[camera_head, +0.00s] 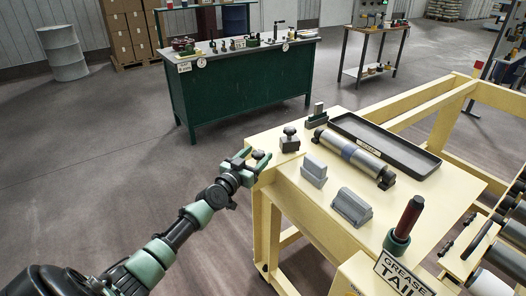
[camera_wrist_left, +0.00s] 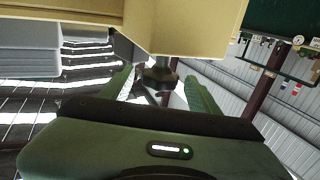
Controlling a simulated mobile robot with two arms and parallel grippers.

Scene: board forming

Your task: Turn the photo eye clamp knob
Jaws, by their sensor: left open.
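The dark clamp knob (camera_wrist_left: 160,78) shows in the left wrist view beside the yellow table frame, between my fingers. In the head view a small dark knob (camera_head: 258,155) sits at the left corner of the yellow table, at my fingertips. My left gripper (camera_head: 248,161) is open there; its green fingers also show in the left wrist view (camera_wrist_left: 160,92), one on each side of the knob. I cannot tell whether they touch it. The photo eye itself is not clearly seen. My right gripper is not in view.
On the yellow table (camera_head: 272,145) stand a small block with a dark knob (camera_head: 290,139), grey blocks (camera_head: 351,206), a metal roller (camera_head: 352,153), a black tray (camera_head: 400,150) and a red-handled tool (camera_head: 405,222). A green workbench (camera_head: 240,90) stands behind. The floor left of the table is clear.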

